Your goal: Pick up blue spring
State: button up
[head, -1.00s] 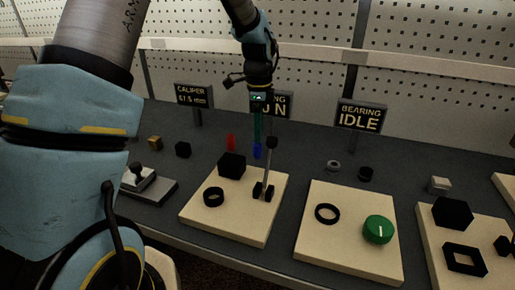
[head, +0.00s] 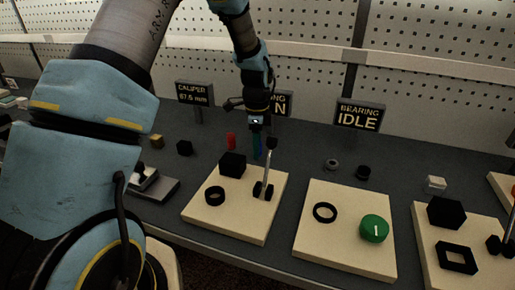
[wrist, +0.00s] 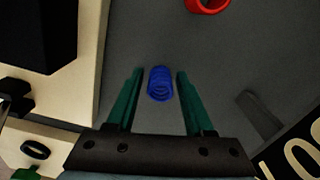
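The blue spring (wrist: 161,84) stands on the grey bench top in the wrist view, seen from above as a coiled ring. My gripper (wrist: 158,80) is open, with one green finger on each side of the spring and a gap showing on both sides. In the head view my gripper (head: 257,155) points down behind the cream board with the lever, and its fingers hide the spring there.
A red spring (head: 231,141) stands left of my gripper, also seen in the wrist view (wrist: 207,4). A cream board (head: 225,222) with a black block (head: 232,164) and a lever (head: 268,165) is in front. A sign (head: 283,103) stands close behind.

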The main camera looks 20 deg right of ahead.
grip_shut()
dwell(0.4)
